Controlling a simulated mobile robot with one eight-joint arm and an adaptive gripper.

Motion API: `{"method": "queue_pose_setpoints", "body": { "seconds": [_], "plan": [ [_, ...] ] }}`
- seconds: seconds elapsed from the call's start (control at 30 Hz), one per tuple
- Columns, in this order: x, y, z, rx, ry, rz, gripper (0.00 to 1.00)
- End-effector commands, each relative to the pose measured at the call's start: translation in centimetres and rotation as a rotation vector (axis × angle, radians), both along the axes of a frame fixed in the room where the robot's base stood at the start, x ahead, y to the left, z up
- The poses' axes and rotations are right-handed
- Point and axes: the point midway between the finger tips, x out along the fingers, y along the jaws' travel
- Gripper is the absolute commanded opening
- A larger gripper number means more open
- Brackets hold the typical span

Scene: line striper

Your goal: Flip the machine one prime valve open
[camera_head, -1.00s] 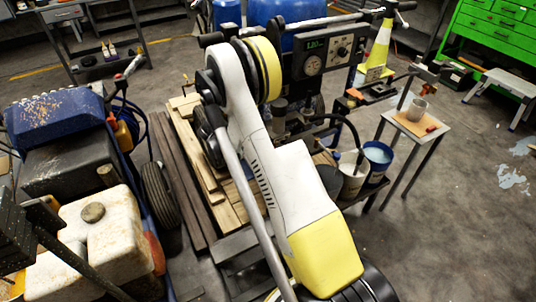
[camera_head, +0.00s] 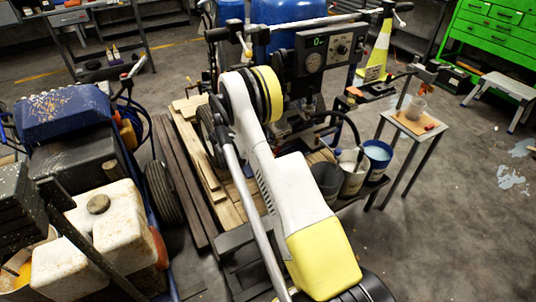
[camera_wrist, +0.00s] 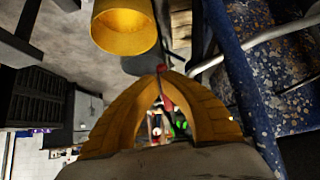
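In the wrist view my gripper (camera_wrist: 161,76) shows as two curved yellow-brown fingers, with their tips drawn together. A small red piece (camera_wrist: 167,102) shows between the fingers near the tips. I cannot tell whether it is gripped, or whether it is the valve's handle. A speckled blue metal part (camera_wrist: 240,80) stands close on the right. In the head view my white and yellow arm crosses the middle and hides what lies behind it; my fingers are not visible there. A machine's gauge panel (camera_head: 329,50) stands behind the arm. No prime valve is clearly recognisable.
A worn blue machine (camera_head: 60,112) with a pale jug (camera_head: 125,228) stands at left. A yellow cylinder (camera_wrist: 125,28) is above the fingertips in the wrist view. Paint buckets (camera_head: 376,158) and a small table (camera_head: 413,122) stand right of my arm. The right-hand floor is mostly clear.

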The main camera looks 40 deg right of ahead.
Motion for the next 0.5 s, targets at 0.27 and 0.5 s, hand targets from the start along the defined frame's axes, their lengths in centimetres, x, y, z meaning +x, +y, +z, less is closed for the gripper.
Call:
{"method": "queue_pose_setpoints", "body": {
  "seconds": [0.27, 0.5],
  "plan": [
    [-0.1, -0.6, -1.2, -0.091, 0.022, 0.001, 0.0],
    [-0.3, -1.4, -1.8, -0.132, 0.032, -0.001, 0.0]
  ]
}}
